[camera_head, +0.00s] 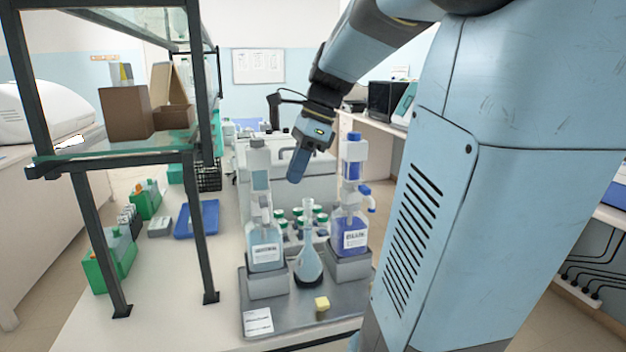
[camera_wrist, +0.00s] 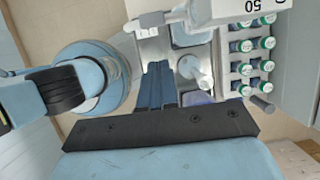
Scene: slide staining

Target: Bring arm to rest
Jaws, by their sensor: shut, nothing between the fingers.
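My gripper (camera_head: 296,176) is above the bench, behind and over the grey tray (camera_head: 290,315) with the bottles. In the wrist view the two blue fingers (camera_wrist: 158,70) lie side by side, shut and empty. A clear bottle (camera_head: 266,245) with a white label stands at the left of the tray. A blue-filled bottle (camera_head: 350,232) stands at the right. A flask with light blue liquid (camera_head: 309,264) stands between them. My gripper appears apart from all of these.
A dark-framed shelf (camera_head: 120,140) with brown boxes (camera_head: 125,112) stands at the left. Green racks (camera_head: 108,258) and a blue tray (camera_head: 197,219) lie beneath it. Several green-capped vials (camera_wrist: 252,60) stand behind the flask.

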